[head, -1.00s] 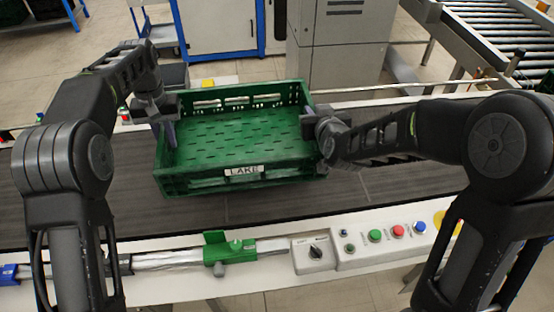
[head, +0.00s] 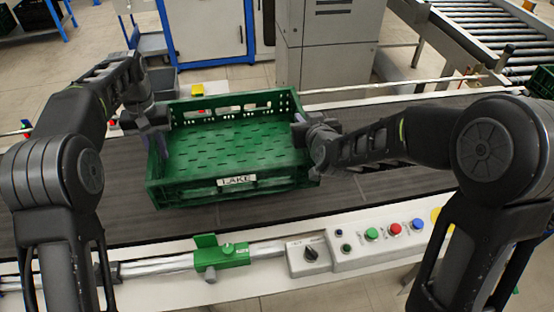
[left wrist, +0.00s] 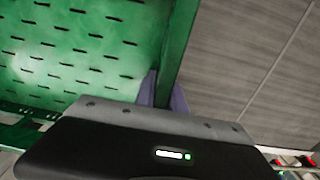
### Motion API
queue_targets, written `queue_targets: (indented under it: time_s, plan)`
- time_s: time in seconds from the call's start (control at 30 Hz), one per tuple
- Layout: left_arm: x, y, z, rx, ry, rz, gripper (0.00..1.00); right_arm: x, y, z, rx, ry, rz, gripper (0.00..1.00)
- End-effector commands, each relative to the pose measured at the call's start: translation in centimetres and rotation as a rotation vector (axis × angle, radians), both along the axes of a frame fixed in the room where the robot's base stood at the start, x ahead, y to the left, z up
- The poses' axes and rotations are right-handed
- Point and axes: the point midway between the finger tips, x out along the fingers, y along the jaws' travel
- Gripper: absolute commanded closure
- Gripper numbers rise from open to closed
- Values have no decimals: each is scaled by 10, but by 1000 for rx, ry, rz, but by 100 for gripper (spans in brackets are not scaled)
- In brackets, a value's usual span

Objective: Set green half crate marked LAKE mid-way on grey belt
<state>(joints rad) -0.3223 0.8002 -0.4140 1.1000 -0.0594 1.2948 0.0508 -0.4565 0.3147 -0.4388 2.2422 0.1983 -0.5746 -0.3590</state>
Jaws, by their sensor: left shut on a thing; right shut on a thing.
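The green half crate (head: 165,190) with a white LAKE label (head: 237,180) on its near side is upright and empty at the grey belt (head: 350,190). I cannot tell for sure whether its base touches the belt. My left gripper (head: 160,138) is shut on its left end wall. In the left wrist view, the fingers (left wrist: 164,92) straddle the crate's green wall (left wrist: 177,45), with the slotted floor on one side and bare belt on the other. My right gripper (head: 304,132) is shut on the right end wall; its fingertips are partly hidden.
A control box (head: 385,234) with coloured buttons and a rotary switch box (head: 308,256) stand on the near white rail, beside a green clamp (head: 220,257). A grey cabinet (head: 328,50) is behind the belt. Bare belt shows on both sides of the crate.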

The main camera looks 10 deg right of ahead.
Motion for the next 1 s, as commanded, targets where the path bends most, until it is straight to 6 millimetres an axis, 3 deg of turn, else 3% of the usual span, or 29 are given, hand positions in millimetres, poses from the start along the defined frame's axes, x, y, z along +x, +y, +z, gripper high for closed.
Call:
queue_targets:
  time_s: [0.07,0.53,1.0]
  plan:
    - [1,0,9,0,-3,0,100,0,0,9,0,-2,0,100]
    - [1,0,4,0,-2,0,100,0,0,4,0,-2,0,100]
    - [0,0,-26,0,-2,0,100,0,0,-26,0,-2,0,100]
